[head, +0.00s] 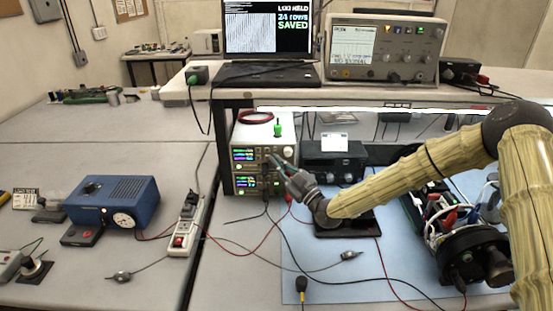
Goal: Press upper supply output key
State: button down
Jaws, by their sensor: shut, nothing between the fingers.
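Two white bench power supplies stand stacked under the raised shelf. The upper supply (245,141) has a lit display (244,154) at its left and a round knob (287,153) at its right. The lower supply (237,193) sits beneath it with its own lit display. My gripper (275,163) is shut and empty, its tips at the front of the upper supply, right of the display. I cannot tell if the tips touch the panel. The output key is too small to make out and may be hidden by the fingers.
A grey-black box (333,160) stands right of the supplies. Red and black leads cross the blue mat (300,252) below my arm. A power strip (187,228) and a blue device (118,199) lie left. The shelf (300,93) with laptop (268,45) and oscilloscope (384,50) overhangs the supplies.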

jog(key=shift+w+b, duration=0.75)
jog(key=shift+b, duration=0.15)
dwell(0.8)
jog(key=shift+s, duration=0.8)
jog(key=shift+s+b, duration=0.4)
jog(key=shift+s, duration=2.1)
